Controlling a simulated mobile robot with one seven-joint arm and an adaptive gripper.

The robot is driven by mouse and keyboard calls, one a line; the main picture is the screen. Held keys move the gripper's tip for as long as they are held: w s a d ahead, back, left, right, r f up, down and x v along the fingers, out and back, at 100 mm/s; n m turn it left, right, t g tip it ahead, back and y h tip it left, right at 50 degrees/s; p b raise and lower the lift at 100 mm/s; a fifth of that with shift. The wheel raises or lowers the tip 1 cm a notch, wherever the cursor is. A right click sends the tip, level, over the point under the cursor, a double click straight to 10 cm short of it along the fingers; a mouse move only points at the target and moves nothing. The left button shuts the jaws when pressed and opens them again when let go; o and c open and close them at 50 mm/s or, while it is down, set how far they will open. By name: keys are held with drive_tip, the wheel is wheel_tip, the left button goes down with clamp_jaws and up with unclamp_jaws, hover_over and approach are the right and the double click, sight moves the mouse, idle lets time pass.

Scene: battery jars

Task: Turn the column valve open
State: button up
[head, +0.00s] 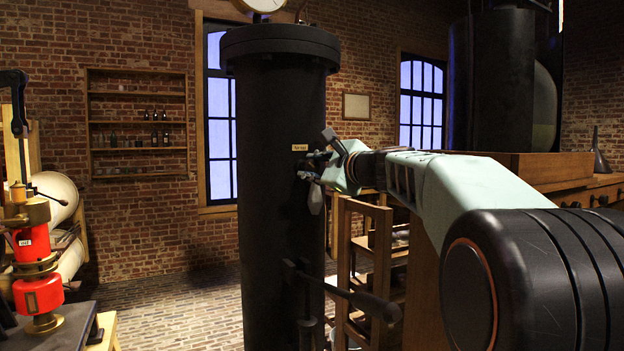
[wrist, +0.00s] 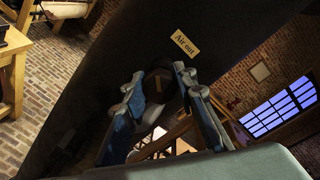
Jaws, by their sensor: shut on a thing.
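The dark column (head: 280,130) stands upright in the middle of the head view, with a small label on its side. In the wrist view the label (wrist: 186,44) reads "Air out". Just below it, the column valve (wrist: 158,84) shows as a dark round part between my fingers. My gripper (head: 311,166) reaches the column's right side just below the label and is shut on the valve; its fingers also show in the wrist view (wrist: 160,92), one on each side. In the head view the valve is mostly hidden by the fingers, and its turn angle cannot be told.
A black lever (head: 345,293) sticks out low on the column, under my arm. A wooden rack (head: 383,255) stands close behind my gripper. Red and brass apparatus (head: 35,265) stands at the left. The brick floor (head: 175,318) left of the column is clear.

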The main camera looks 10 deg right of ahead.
drive_tip(key=n+b, duration=0.1)
drive_tip(key=n, duration=0.1)
drive_tip(key=n+b, duration=0.2)
drive_tip(key=shift+f+h, duration=0.3)
drive_tip(key=shift+f, duration=0.05)
drive_tip(key=shift+n+b, duration=1.1)
drive_tip(key=shift+n, duration=0.6)
drive_tip(key=o, duration=1.2)
drive_tip(key=shift+r, duration=0.15)
drive_tip(key=shift+c, duration=0.2)
drive_tip(key=shift+r, duration=0.1)
drive_tip(key=shift+s, duration=0.2)
drive_tip(key=f+v, duration=0.1)
drive_tip(key=v, duration=1)
drive_tip(key=shift+s+r, duration=0.35)
drive_tip(key=shift+r, duration=0.15)
